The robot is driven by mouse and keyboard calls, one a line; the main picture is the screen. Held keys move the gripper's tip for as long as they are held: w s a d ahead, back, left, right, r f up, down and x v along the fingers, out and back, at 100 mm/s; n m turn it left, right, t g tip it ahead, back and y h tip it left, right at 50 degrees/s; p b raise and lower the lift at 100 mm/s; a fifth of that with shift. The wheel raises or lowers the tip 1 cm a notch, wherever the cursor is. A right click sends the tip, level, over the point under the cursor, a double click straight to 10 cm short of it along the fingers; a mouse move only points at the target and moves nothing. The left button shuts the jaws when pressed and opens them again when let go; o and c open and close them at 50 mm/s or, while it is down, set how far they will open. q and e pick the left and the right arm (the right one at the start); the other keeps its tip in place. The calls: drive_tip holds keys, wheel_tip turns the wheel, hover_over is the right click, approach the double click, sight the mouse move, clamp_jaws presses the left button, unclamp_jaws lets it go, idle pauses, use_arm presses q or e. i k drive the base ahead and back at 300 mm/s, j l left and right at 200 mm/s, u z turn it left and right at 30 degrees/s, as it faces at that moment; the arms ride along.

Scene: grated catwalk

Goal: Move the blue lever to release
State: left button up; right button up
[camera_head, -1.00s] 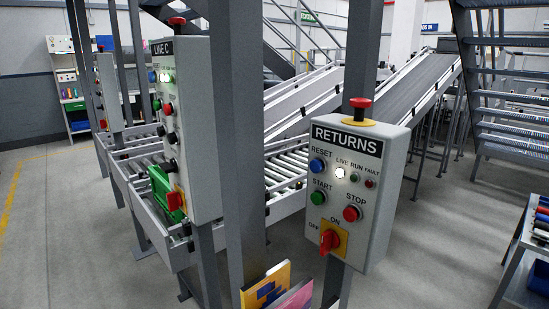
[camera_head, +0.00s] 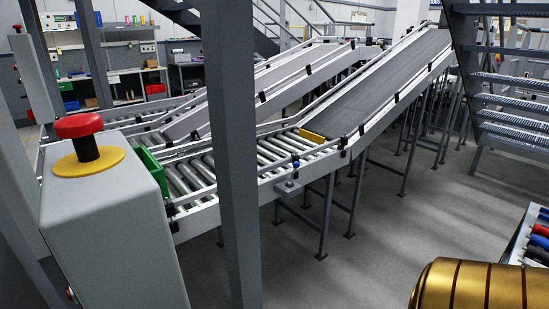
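I cannot make out a blue lever for certain. A tiny blue spot (camera_head: 296,162) shows on the near side of the roller conveyor (camera_head: 205,165), above a small grey box (camera_head: 289,188). It is too small to tell what it is. Neither of my grippers is in view. A gold ribbed part, which looks like my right arm, fills the bottom right corner.
A grey control box (camera_head: 115,230) with a red mushroom button (camera_head: 84,126) stands close at left. A steel post (camera_head: 233,150) rises beside it.

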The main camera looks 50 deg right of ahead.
sight(296, 165)
drive_tip(key=l+u, duration=0.2)
drive_tip(key=l, duration=1.2)
drive_tip(key=l+z, duration=0.15)
drive_tip(key=z, duration=0.25)
drive_tip(key=i+l+z, duration=0.1)
drive_tip(key=z, duration=0.25)
drive_tip(key=l+z, duration=0.1)
drive_tip(key=z, duration=0.3)
drive_tip(key=i+j, duration=0.05)
